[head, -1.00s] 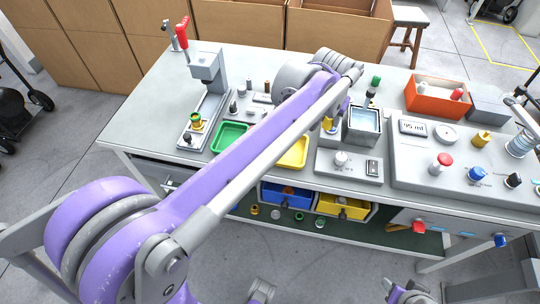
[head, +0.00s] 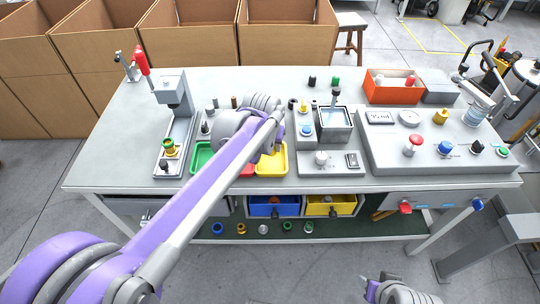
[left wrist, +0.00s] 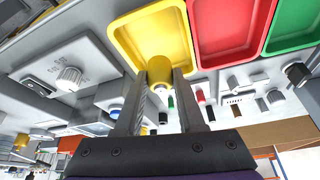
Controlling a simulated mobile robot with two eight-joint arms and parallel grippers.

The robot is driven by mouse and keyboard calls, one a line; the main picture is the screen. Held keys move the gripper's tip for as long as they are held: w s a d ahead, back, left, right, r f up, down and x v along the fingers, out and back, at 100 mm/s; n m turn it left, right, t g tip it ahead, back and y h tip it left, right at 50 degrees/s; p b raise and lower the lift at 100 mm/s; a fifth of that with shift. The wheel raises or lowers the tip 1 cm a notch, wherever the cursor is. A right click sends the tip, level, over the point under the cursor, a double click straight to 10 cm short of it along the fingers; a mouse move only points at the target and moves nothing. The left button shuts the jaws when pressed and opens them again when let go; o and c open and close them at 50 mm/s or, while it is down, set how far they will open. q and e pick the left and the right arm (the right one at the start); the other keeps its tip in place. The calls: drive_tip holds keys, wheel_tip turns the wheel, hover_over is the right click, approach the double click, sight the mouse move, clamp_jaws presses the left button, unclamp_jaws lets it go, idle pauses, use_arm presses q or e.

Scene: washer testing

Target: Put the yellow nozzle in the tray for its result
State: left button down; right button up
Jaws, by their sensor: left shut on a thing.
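The yellow nozzle (left wrist: 159,80) is partly visible between the tips of my left gripper (left wrist: 164,80) in the left wrist view, and the gripper is shut on it. The yellow tray (left wrist: 150,28) lies just beyond the fingertips there. I cannot tell whether the nozzle touches it. The red tray (left wrist: 228,32) and green tray (left wrist: 295,28) sit beside it. In the head view the yellow tray (head: 272,166) is at the bench front, and my left arm hides the gripper's tips and most of the red tray. My right gripper (head: 392,291) is at the bottom edge, its jaws unclear.
A clamp stand with a red handle (head: 141,60) is left of the trays. A water vessel (head: 334,122) and a box with a knob (head: 321,158) stand right of them, then a large panel (head: 430,145). An orange bin (head: 392,92) is behind.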

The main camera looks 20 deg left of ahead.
sight(270, 152)
use_arm(q)
drive_tip(key=shift+f+b, duration=0.35)
drive_tip(key=shift+f, duration=1.6)
drive_tip(key=shift+f, duration=0.15)
drive_tip(key=c, duration=0.5)
unclamp_jaws()
